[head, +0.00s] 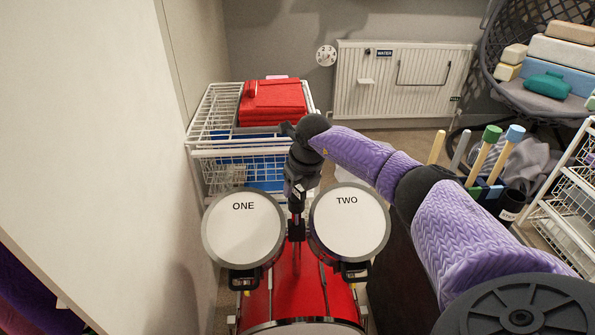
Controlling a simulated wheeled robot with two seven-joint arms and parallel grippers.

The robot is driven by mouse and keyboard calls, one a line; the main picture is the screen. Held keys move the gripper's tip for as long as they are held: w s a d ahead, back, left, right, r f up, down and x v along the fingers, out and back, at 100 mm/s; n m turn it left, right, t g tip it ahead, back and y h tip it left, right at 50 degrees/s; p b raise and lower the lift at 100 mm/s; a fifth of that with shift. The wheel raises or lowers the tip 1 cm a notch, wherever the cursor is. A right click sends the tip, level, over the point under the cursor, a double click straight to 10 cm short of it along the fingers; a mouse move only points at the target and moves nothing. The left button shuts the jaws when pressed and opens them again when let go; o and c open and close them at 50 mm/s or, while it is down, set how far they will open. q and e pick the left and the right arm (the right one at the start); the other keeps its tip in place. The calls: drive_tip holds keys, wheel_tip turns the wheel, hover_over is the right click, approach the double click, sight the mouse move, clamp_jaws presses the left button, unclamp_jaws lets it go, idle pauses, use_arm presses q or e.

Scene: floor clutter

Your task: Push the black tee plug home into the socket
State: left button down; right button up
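My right gripper (297,208) points down between two white-topped drums, over a large red drum (299,292). The arm behind it wears purple sleeves and comes in from the right. A small black piece (296,231) shows just below the fingertips and may be the black tee plug. I cannot tell whether the fingers are open or shut on it. The socket is not clearly visible; the gripper and drums cover that area. My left gripper is not in view.
The drum marked ONE (243,228) is close on the left and the drum marked TWO (348,223) close on the right. A white wire rack (208,133) with red cloths (272,100) stands behind. A pale panel (95,170) closes the left side. A radiator (400,85) is farther back.

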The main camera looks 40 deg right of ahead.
use_arm(q)
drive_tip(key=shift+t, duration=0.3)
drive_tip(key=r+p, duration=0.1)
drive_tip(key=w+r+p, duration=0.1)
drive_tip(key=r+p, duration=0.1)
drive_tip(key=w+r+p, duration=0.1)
drive_tip(key=p, duration=0.1)
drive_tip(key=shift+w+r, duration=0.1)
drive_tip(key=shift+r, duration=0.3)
use_arm(e)
drive_tip(key=v, duration=1)
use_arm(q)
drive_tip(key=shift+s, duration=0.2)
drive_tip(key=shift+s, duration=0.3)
